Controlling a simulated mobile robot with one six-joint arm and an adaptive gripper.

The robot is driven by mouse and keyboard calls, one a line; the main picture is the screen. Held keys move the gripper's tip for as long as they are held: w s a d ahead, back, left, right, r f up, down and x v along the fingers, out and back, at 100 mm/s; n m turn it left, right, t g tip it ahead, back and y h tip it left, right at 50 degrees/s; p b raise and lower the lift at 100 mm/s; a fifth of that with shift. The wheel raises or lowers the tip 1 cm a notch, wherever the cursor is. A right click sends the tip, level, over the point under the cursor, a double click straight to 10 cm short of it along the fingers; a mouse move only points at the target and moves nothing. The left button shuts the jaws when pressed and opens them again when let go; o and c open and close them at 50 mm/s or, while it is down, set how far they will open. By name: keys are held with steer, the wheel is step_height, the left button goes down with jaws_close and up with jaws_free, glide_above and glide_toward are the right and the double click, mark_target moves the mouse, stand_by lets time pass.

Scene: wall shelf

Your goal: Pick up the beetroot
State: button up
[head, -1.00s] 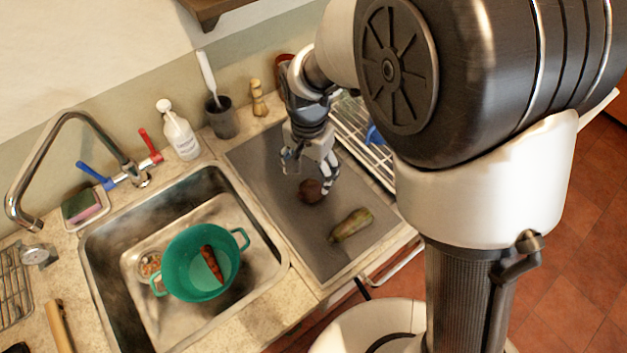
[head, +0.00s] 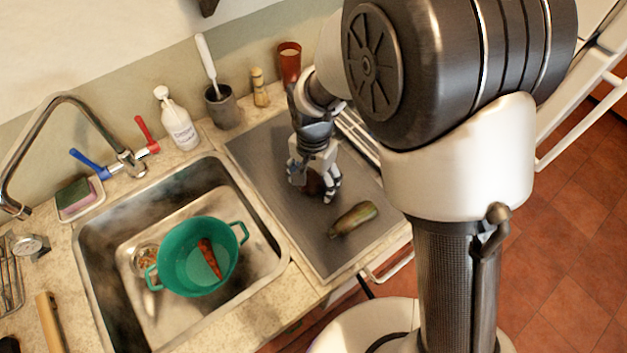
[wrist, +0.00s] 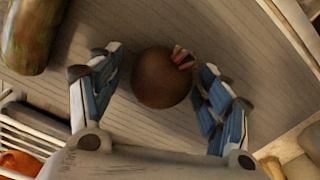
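The beetroot (wrist: 162,78) is a round dark brown-red root with a cut stem top. In the wrist view it lies between the two spread fingers of my gripper (wrist: 160,95), with a gap on the left and a smaller one on the right. In the head view the beetroot (head: 316,184) is mostly hidden behind my gripper (head: 313,189), which is low over the grey board. My gripper is open.
A green vegetable (head: 353,219) lies on the grey draining board (head: 262,160), close in front of my gripper; it also shows in the wrist view (wrist: 30,35). The sink (head: 95,225) on the left holds a green colander (head: 185,270) with a carrot (head: 209,258). A dish rack (head: 358,135) stands at the right.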

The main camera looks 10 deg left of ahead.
steer(key=c, duration=1.1)
steer(key=shift+r, duration=0.1)
